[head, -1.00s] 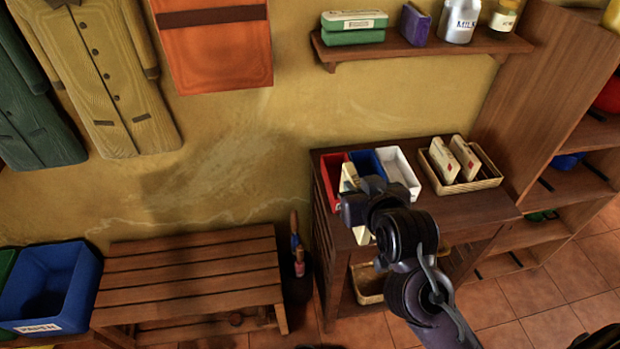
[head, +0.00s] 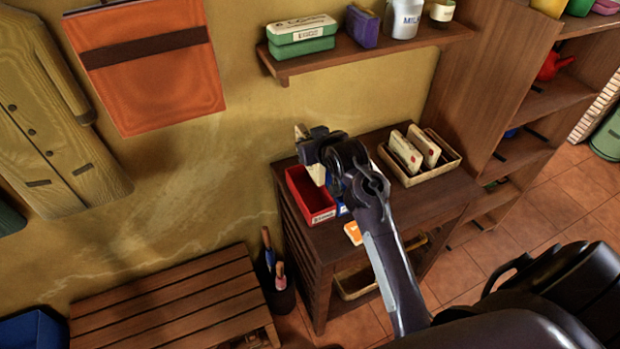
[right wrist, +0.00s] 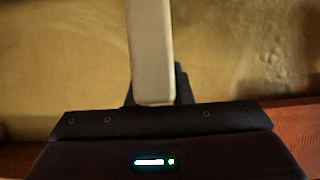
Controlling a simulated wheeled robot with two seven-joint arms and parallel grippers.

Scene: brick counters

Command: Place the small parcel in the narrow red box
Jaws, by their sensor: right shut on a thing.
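My right gripper (head: 309,147) is shut on a slim cream parcel (head: 316,172). The parcel's upper end shows above the jaws and its lower part below them. In the right wrist view the parcel (right wrist: 151,50) stands out as a pale upright slab from the jaws. The narrow red box (head: 310,197) stands at the left end of the wooden counter, with a small label on its front. The gripper and parcel are over its back right part; I cannot tell whether the parcel's lower end is inside the rim. My left gripper is out of view.
A blue box (head: 342,209) beside the red one is mostly hidden by my arm. An orange item (head: 353,232) lies at the counter's front. A tray (head: 408,179) with envelopes stands to the right. A shelf (head: 380,52) hangs above; a slatted bench (head: 180,305) is lower left.

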